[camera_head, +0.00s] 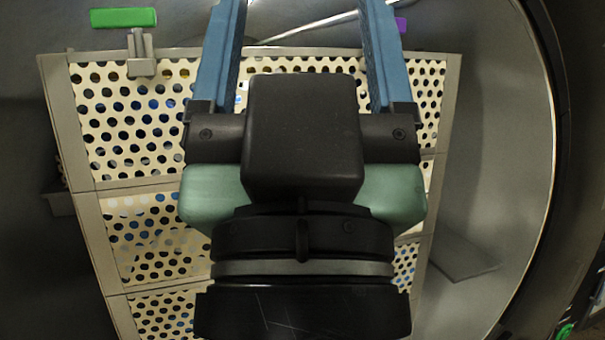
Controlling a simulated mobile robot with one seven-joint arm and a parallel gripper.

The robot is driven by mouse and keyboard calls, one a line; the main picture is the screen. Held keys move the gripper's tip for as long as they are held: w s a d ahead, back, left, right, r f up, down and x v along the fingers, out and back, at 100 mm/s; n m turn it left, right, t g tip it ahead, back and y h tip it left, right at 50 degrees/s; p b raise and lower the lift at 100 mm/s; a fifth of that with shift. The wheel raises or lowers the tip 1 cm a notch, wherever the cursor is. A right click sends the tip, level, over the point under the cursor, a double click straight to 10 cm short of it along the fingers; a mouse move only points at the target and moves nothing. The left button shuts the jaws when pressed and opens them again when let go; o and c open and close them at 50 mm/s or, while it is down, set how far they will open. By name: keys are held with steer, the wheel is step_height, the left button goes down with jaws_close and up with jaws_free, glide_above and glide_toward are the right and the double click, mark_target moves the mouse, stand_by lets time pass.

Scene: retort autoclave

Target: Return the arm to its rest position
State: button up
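My gripper (300,12) reaches up the middle of the view with its two blue fingers set wide apart. The tips run past or up to the top edge of the picture. No object shows between the fingers. My black wrist and the green part of the hand cover the centre of the view. The arm is extended in front of a perforated rack (88,215) inside a round metal vessel (500,190). I cannot tell how far the gripper is from the rack.
The rack has a grey frame and cream panels with round holes; blue and yellow bits show through them. A green block (123,18) and a metal clip (141,55) are at the upper left. The vessel's dark rim (560,60) curves along the right.

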step_height(320, 180, up, 24)
steer(key=p, duration=2.2)
steer(key=shift+r, duration=0.15)
